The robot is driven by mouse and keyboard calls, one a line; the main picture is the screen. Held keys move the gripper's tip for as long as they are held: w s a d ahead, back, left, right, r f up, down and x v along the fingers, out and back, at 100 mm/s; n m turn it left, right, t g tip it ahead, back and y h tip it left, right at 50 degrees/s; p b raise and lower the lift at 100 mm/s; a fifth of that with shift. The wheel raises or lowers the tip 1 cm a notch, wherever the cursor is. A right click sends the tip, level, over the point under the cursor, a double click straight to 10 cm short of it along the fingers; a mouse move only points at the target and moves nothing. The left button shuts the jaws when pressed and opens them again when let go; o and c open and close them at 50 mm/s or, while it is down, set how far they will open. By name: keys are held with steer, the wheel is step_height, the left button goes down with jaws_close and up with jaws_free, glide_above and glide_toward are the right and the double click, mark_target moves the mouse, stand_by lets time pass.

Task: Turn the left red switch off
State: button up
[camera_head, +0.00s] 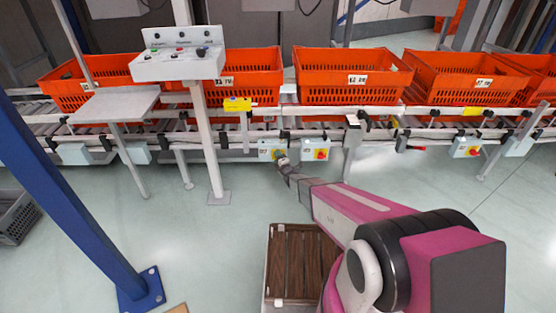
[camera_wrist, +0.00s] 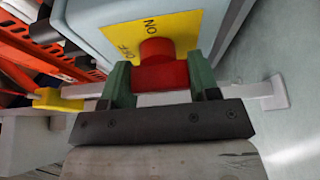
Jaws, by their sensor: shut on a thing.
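The left red switch (camera_wrist: 157,48) sits on a yellow plate (camera_wrist: 122,38) marked ON and OFF, on a light grey-blue box. In the wrist view my gripper (camera_wrist: 160,77) has its two green fingers on either side of the red handle and is shut on it. In the head view my gripper (camera_head: 282,161) is at the left switch box (camera_head: 265,146) under the conveyor, and hides most of its switch. A second box (camera_head: 308,145) with a red switch (camera_head: 320,154) is just to its right. Which marking the handle points to is unclear.
Orange totes (camera_head: 350,90) stand on the roller conveyor above the boxes. Another red switch box (camera_head: 467,151) is farther right. A control panel (camera_head: 178,65) on a post stands left, near a blue column (camera_head: 75,190). A brown slatted crate (camera_head: 298,262) is on the floor.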

steer(key=o, duration=0.9)
steer(key=v, duration=1)
steer(key=shift+s+d, duration=0.25)
steer(key=shift+s, duration=0.1)
steer(key=s+d+r+m+g+h, duration=0.4)
steer(key=d+r+m+g+h, duration=0.25)
steer(key=d+r+m, duration=0.4)
steer(key=s+d+r+m+g, duration=0.2)
steer(key=s+r+m+g, duration=0.1)
steer(key=s, duration=0.4)
steer(key=s+d+r+m+g+h, duration=0.1)
steer(key=s+d+r+m+g, duration=0.2)
steer(key=s+r+m, duration=0.1)
steer(key=s+d+r+m+g, duration=0.3)
steer(key=s+m, duration=0.3)
steer(key=s, duration=0.3)
steer(key=shift+s+d+r+g, duration=0.1)
steer(key=shift+s+r+g, duration=0.1)
steer(key=shift+r, duration=0.2)
steer(key=shift+s+d+r+g, duration=0.1)
steer(key=shift+r+g, duration=0.05)
steer(key=shift+r, duration=0.3)
